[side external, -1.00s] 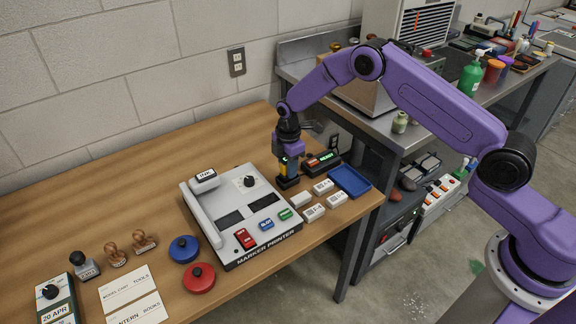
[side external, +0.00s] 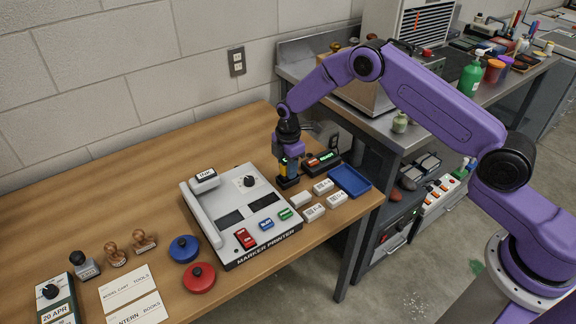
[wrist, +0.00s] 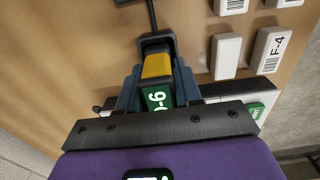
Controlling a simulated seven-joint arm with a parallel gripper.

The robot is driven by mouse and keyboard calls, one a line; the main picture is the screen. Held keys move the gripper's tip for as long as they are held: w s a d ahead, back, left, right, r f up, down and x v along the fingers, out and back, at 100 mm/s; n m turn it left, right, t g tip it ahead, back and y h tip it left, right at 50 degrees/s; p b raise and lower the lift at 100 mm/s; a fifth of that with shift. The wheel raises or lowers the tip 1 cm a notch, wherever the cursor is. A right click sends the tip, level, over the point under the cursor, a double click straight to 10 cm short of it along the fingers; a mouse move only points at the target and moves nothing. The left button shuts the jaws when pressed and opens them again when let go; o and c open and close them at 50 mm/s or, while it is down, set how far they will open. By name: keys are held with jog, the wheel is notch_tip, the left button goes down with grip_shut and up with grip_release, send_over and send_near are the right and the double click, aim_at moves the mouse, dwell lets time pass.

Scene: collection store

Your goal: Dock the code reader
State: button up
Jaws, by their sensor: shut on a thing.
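The code reader, with a yellow body (wrist: 156,66) and a lit green display, sits between the fingers of my gripper (wrist: 158,92) in the wrist view. In the side view my gripper (side external: 289,166) points down at the right part of the table, shut on the reader, which is mostly hidden by the fingers. A small black base (side external: 287,183) shows right under it; I cannot tell whether the reader is seated in it or only above it. A black unit (side external: 322,161) with a lit green READY display and a red part stands just right of my gripper.
The marker printer (side external: 245,213) stands close on the left. Several white barcode blocks (side external: 323,186) and a blue tray (side external: 349,180) lie at the right near the table edge. A dark cable (wrist: 151,14) runs beyond the reader. Stamps and ink pads (side external: 184,248) are at the front left.

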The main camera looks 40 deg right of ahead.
jog(key=shift+f, duration=0.4)
jog(key=o, duration=0.6)
jog(key=shift+c, duration=0.2)
jog(key=shift+r, duration=5.5)
